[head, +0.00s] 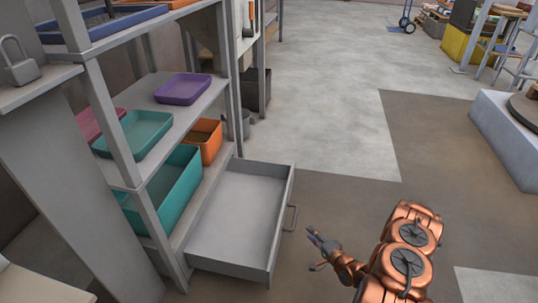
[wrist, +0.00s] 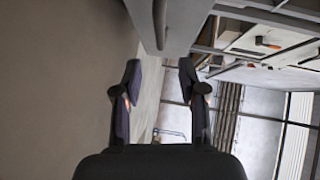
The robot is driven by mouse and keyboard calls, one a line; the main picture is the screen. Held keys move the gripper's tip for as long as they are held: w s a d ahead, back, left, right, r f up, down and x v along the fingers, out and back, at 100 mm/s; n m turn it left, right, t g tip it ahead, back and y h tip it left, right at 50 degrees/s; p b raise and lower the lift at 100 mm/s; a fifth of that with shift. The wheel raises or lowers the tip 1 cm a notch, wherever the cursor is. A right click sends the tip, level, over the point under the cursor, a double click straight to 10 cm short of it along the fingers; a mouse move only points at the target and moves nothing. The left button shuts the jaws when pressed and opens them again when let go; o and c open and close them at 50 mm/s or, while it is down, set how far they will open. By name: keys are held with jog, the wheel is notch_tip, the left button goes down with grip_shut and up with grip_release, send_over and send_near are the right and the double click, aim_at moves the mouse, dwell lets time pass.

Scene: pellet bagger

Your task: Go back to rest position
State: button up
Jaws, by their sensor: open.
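My gripper (head: 316,249) is at the end of my copper-coloured arm, low and right of centre in the head view. It is just right of an open grey drawer (head: 236,215) and apart from its handle (head: 291,218). In the wrist view the two dark fingers of my gripper (wrist: 160,75) stand apart with nothing between them. A grey face with a handle (wrist: 160,22) shows beyond the fingertips at the top. The drawer looks empty.
A grey shelf rack (head: 185,100) on the left holds a purple tray (head: 183,88), a green tray (head: 135,134), a teal bin (head: 170,190) and an orange bin (head: 206,142). A grey block (head: 500,130) stands at right. The floor (head: 330,100) between is clear.

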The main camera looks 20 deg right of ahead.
jog(key=shift+r, duration=0.1)
jog(key=w+d+r+n+g+h+p, duration=0.1)
jog(key=w+r+n+g+p, duration=0.1)
jog(key=w+r+p, duration=0.3)
jog(key=d+r+n+g+p, duration=0.1)
jog(key=r+n+g+p, duration=0.1)
jog(key=r, duration=0.4)
jog(key=s+r+n+g+h+p, duration=0.25)
jog(key=r+p, duration=0.45)
jog(key=r, duration=1)
jog(key=s+r+n+g+h+p, duration=0.15)
jog(key=r+g+p, duration=0.45)
jog(key=r, duration=1.1)
jog(key=s+a+r+n+h+p, duration=0.1)
jog(key=s+a+r+p, duration=0.4)
jog(key=r, duration=0.4)
jog(key=s+a+r+n+p, duration=0.1)
jog(key=s+a+r+p, duration=0.1)
jog(key=s+r+p, duration=0.45)
jog(key=s+a+r+n+g+y+p, duration=0.1)
jog(key=s+a+r+p, duration=0.3)
jog(key=s+r, duration=0.7)
jog(key=s+a+r+n+g+p, duration=0.2)
jog(key=s+a+r+g+p, duration=0.2)
jog(key=s+a+r, duration=0.5)
jog(key=s+r+p, duration=0.1)
jog(key=s+r, duration=0.1)
jog(key=s, duration=0.4)
jog(key=shift+s+a+y, duration=0.15)
jog(key=shift+s+y, duration=0.25)
